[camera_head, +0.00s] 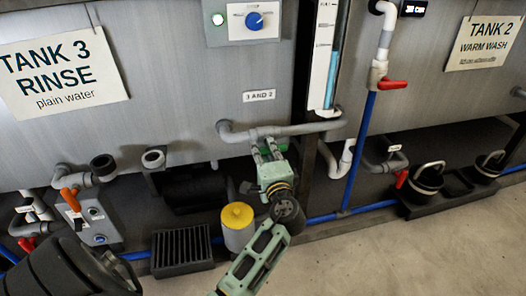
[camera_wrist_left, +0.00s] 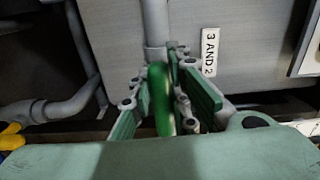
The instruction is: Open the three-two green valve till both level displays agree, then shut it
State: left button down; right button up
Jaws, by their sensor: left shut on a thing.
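The green valve handle (camera_wrist_left: 161,98) stands between the fingers of my left gripper in the left wrist view. My left gripper (camera_head: 268,150) is shut on it, at the grey pipe under the "3 AND 2" label (camera_head: 258,96). The label also shows in the left wrist view (camera_wrist_left: 209,50). In the head view the gripper hides the handle. A sight tube with blue liquid (camera_head: 331,75) stands right of the label. A dark digital display (camera_head: 413,8) is cut off by the top edge, and its reading is not clear. My right gripper is not in view.
The grey crossover pipe (camera_head: 300,129) runs along the tank wall. A red-handled valve (camera_head: 392,84) is at right, an orange-handled one (camera_head: 70,198) at left. A yellow-lidded container (camera_head: 238,215) stands close beside my left arm. The floor at lower right is clear.

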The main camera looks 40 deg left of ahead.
pick_arm(q)
jog(key=c, duration=1.6)
grip_release()
jog(key=shift+f, duration=0.1)
jog(key=shift+c, duration=0.2)
jog(key=v, duration=1.2)
